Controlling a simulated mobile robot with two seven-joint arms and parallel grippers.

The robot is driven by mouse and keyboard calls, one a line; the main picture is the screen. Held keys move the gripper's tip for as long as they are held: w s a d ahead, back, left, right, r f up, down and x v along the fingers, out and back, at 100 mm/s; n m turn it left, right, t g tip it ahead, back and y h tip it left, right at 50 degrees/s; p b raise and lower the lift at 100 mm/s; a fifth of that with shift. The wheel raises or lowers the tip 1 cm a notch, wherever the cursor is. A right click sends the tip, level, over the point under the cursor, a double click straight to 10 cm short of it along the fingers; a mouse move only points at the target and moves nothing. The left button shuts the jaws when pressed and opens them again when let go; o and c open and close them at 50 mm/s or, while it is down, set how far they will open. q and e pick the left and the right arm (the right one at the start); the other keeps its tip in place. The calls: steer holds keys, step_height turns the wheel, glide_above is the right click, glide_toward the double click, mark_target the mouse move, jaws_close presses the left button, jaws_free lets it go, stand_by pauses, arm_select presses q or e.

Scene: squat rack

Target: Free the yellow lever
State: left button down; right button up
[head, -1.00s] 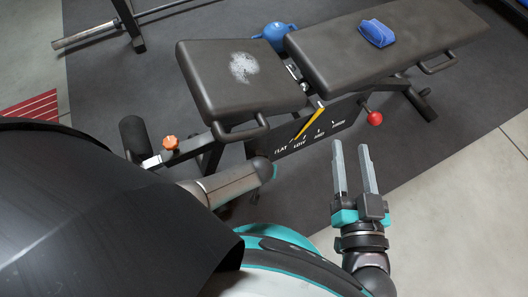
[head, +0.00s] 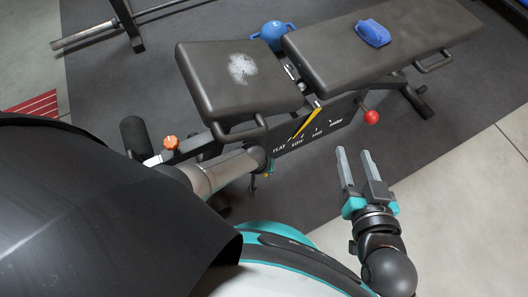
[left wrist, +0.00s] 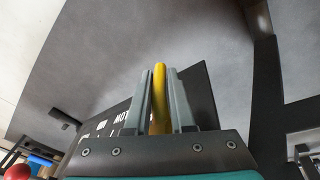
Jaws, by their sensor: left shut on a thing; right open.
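The yellow lever (left wrist: 159,98) stands between my left gripper's fingers (left wrist: 160,100) in the left wrist view, and they are shut on it. In the head view my left gripper (head: 267,170) is low beside the bench, mostly hidden by its own arm. A yellow pointer (head: 305,123) lies across the black plate (head: 345,110) marked FLAT, LOW, MID and HIGH; I cannot tell whether it is part of the lever. My right gripper (head: 360,170) is open and empty, right of the plate.
The padded bench (head: 235,75) carries a white powdery patch and a blue object (head: 372,33). A red ball knob (head: 371,117) sticks out right of the plate. An orange knob (head: 170,142) is at the left. A blue kettlebell (head: 274,34) stands behind. The floor at right is clear.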

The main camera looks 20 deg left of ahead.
arm_select(q)
steer(key=shift+s, duration=0.1)
steer(key=c, duration=0.8)
jaws_free()
steer(key=shift+o, duration=0.2)
steer(key=shift+f, duration=0.1)
